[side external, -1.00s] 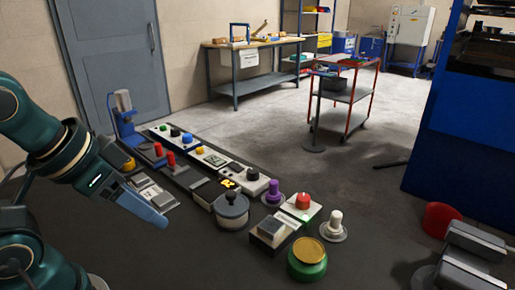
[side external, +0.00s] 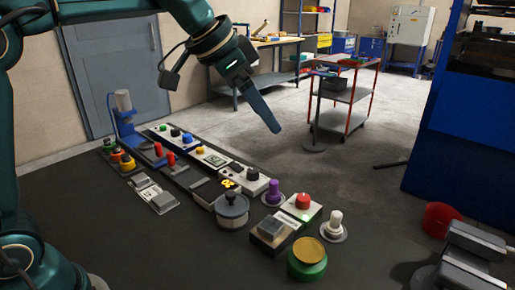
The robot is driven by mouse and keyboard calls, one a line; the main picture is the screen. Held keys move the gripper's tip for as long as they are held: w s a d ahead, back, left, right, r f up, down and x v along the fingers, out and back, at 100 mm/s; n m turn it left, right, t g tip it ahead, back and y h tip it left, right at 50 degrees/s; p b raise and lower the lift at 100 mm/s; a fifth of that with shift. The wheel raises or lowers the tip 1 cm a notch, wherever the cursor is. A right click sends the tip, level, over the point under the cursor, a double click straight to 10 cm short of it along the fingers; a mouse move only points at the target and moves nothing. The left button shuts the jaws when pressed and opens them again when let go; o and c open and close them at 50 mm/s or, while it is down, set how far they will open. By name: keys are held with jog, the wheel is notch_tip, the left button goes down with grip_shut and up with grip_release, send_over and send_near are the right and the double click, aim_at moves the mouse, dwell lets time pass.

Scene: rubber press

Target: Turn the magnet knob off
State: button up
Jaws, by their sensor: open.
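Several knobs and buttons stand on the dark bench; their labels are too small to read, so I cannot tell which is the magnet knob. A red knob (side external: 303,200) sits on a white box with a green-lit face at the right. A black knob (side external: 252,174) sits on a pale box left of it. A large dark round control (side external: 231,207) with a black top stands in front. My gripper (side external: 275,126) hangs in the air above and behind the panel row, pointing down to the right. It is open, holds nothing and touches no control; its fingers overlap in this view.
A purple knob (side external: 273,195), a white knob (side external: 334,226) and a green-and-gold round button (side external: 308,258) stand close around the red knob. A blue stand (side external: 127,122) rises at the far left end.

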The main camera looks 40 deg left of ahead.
jog(key=w+d+f+m+g, duration=0.1)
jog(key=w+d+f, duration=0.1)
jog(key=w+f, duration=0.65)
jog(key=g, duration=0.2)
send_over(303, 197)
jog(key=s+a, duration=0.2)
jog(key=shift+h, duration=0.4)
jog(key=f, duration=0.9)
jog(key=shift+w+d+f, duration=0.15)
jog(key=shift+w+f, duration=0.05)
jog(key=shift+f, duration=0.15)
jog(key=shift+x, duration=2.45)
grip_shut()
